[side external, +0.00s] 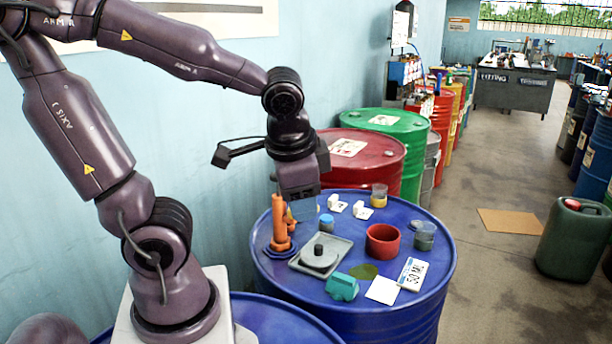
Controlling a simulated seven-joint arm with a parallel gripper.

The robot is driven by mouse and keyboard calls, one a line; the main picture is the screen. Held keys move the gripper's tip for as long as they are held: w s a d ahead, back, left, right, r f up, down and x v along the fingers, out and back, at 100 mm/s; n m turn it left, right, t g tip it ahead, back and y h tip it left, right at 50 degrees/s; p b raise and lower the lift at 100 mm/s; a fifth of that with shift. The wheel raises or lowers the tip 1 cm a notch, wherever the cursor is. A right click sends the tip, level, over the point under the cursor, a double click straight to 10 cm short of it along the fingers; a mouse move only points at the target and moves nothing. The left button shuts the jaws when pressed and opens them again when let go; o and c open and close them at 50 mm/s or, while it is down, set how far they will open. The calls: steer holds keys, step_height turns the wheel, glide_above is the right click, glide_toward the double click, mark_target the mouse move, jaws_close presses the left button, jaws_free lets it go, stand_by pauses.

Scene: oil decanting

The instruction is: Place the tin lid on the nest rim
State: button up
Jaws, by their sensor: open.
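A dark grey round lid with a black knob (319,257), which looks like the tin lid, lies on a flat grey tray (338,245) on the blue drum top. To its right stands a red, open-topped round holder (382,242) with a thick rim, probably the nest; its inside is dark. My gripper (303,210) points down above the back left of the drum top, behind and above the tray, apart from the lid. Its jaws are open, partly hidden by an orange upright object (281,225). I see nothing held between them.
A blue-capped jar (326,224) stands behind the tray. A teal block (342,287) and green patch (363,271) are in front. A cup of yellow liquid (379,196), a grey cup (425,236) and a "50 ML" card (412,274) occupy the back and right.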

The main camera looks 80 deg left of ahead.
steer(key=d+r+n+t+h, duration=0.1)
steer(key=d+r+t+h, duration=0.2)
steer(key=d+r, duration=0.1)
steer(key=shift+s+d+r, duration=0.25)
steer(key=shift+d+r, duration=0.15)
steer(key=shift+r, duration=0.15)
